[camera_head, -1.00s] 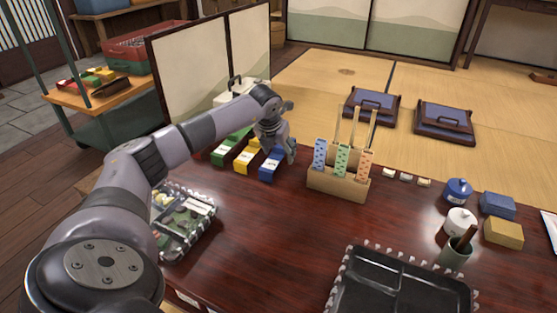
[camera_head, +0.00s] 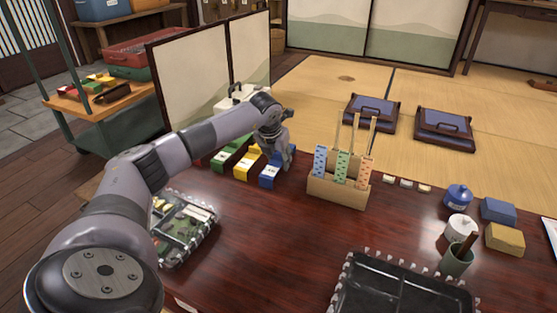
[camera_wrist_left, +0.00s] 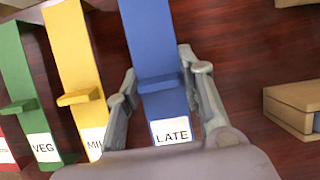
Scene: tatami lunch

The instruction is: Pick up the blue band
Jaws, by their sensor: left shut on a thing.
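The blue band (camera_head: 271,172) lies on the dark red table, at the right end of a row of coloured bands. In the left wrist view the blue band (camera_wrist_left: 155,45) carries a white label reading "LATE". My left gripper (camera_head: 283,163) is over it, and in the left wrist view its two fingers (camera_wrist_left: 163,90) stand on either side of the band and are shut on it. Part of the band is hidden behind the gripper in the head view. My right gripper is in neither view.
Yellow (camera_head: 247,163) and green (camera_head: 225,158) bands lie left of the blue one. A wooden holder with patterned strips (camera_head: 337,190) stands to the right. A folding screen (camera_head: 205,75) stands behind. A black tray (camera_head: 400,290) is at the front.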

